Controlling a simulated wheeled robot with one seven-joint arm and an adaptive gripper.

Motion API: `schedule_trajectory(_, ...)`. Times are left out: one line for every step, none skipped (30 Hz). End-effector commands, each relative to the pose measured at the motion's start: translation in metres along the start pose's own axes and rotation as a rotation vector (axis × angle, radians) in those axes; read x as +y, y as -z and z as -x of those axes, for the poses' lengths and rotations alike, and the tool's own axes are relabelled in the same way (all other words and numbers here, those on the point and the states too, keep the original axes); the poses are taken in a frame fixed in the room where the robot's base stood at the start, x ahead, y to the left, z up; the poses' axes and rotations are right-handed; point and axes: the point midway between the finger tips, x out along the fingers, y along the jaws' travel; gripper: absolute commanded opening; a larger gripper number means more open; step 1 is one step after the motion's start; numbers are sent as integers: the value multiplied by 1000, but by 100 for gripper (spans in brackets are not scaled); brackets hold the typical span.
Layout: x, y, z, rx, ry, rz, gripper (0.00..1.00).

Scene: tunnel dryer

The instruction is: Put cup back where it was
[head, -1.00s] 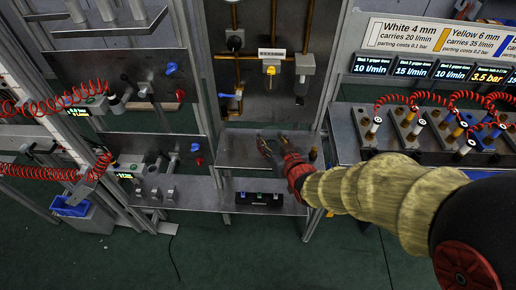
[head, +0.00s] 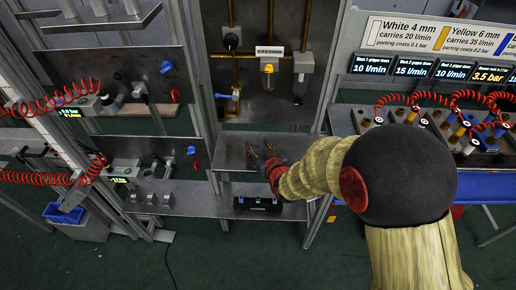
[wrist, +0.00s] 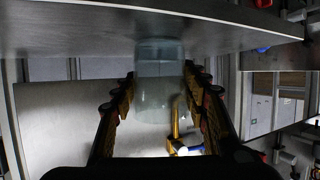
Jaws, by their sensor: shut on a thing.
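A clear, bluish see-through cup (wrist: 158,88) is between the two fingers of my gripper (wrist: 160,108) in the wrist view. My gripper is shut on it. The cup's top end in that picture overlaps the grey metal shelf edge; I cannot tell whether it touches. In the head view my gripper (head: 260,152) is over the small metal shelf (head: 232,158) below the pipe panel. The cup is too small and see-through to make out there.
Above the shelf, the panel (head: 247,103) carries copper pipes, a yellow-bodied unit (head: 268,70) and a grey unit (head: 303,65). A black box (head: 257,204) sits on the lower ledge. Metal posts flank the shelf. Red coiled hoses hang on both sides.

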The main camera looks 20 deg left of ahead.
Motion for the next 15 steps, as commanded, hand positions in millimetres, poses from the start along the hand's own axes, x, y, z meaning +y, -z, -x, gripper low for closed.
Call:
schedule_trajectory(0,2,0,2,0,0,14)
schedule_trajectory(0,2,0,2,0,0,14)
schedule_trajectory(0,2,1,2,0,0,14)
schedule_trajectory(0,3,1,2,0,0,14)
schedule_trajectory(0,2,0,2,0,0,14)
schedule_trajectory(0,1,0,2,0,0,14)
schedule_trajectory(0,0,0,2,0,0,14)
schedule_trajectory(0,0,-1,2,0,0,14)
schedule_trajectory(0,-2,-1,2,0,0,14)
schedule_trajectory(0,-1,-1,1,0,0,46)
schedule_trajectory(0,-1,0,1,0,0,47)
schedule_trajectory(0,-1,0,1,0,0,50)
schedule_trajectory(0,-1,0,1,0,0,51)
schedule_trajectory(0,-1,0,1,0,0,53)
schedule_trajectory(0,-1,0,1,0,0,55)
